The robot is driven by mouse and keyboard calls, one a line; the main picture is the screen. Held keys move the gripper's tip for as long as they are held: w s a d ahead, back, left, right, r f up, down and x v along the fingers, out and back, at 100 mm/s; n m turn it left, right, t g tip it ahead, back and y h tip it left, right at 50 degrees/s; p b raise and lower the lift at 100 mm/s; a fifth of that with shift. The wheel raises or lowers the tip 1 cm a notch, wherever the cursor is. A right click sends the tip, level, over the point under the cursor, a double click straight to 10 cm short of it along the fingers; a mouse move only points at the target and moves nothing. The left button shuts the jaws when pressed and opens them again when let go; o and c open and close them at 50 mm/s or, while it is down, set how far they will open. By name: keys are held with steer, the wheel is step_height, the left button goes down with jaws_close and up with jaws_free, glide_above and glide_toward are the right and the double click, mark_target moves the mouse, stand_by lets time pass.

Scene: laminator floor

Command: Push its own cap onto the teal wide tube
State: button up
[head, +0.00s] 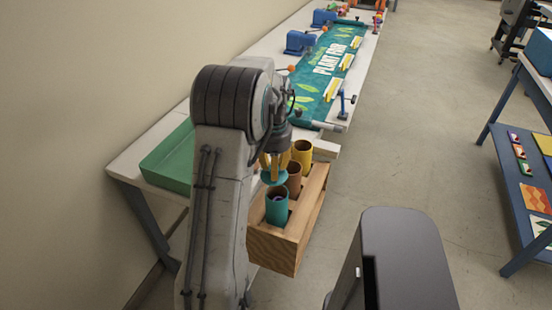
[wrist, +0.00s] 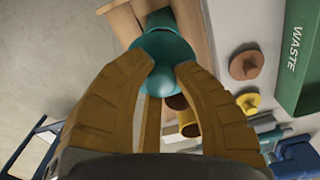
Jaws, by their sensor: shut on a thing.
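My gripper (head: 273,165) has orange-yellow fingers and points down over a wooden rack (head: 276,252). It is shut on a teal cap (head: 273,179), which also shows between the fingertips in the wrist view (wrist: 162,47). The teal wide tube (head: 277,209) stands upright in the rack's near end with its mouth open. In the head view the cap appears just above and beyond the tube's mouth, apart from it. In the wrist view the cap hides most of the teal tube (wrist: 161,17), whose edge shows behind it.
A brown tube (head: 294,180) and a yellow tube (head: 302,154) stand in the same rack. A brown cap (wrist: 246,64) and a yellow cap (wrist: 248,101) lie on the pale table. A green waste bin (head: 168,157) stands left of my arm. A teal banner (head: 328,75) lies farther back.

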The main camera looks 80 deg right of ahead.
mark_target(277, 182)
steer(key=shift+s+d+f, duration=0.1)
steer(key=shift+s+f, duration=0.15)
steer(key=shift+s, duration=0.1)
steer(key=shift+s+d, duration=0.15)
steer(key=shift+w+d+f, duration=0.1)
steer(key=shift+w+d, duration=0.15)
steer(key=shift+d, duration=0.2)
steer(key=shift+m, duration=0.3)
steer(key=shift+f+b, duration=2.5)
steer(key=shift+f, duration=0.5)
steer(key=shift+f, duration=0.75)
stand_by(1.2)
steer(key=o, duration=1.5)
steer(key=shift+r, duration=0.15)
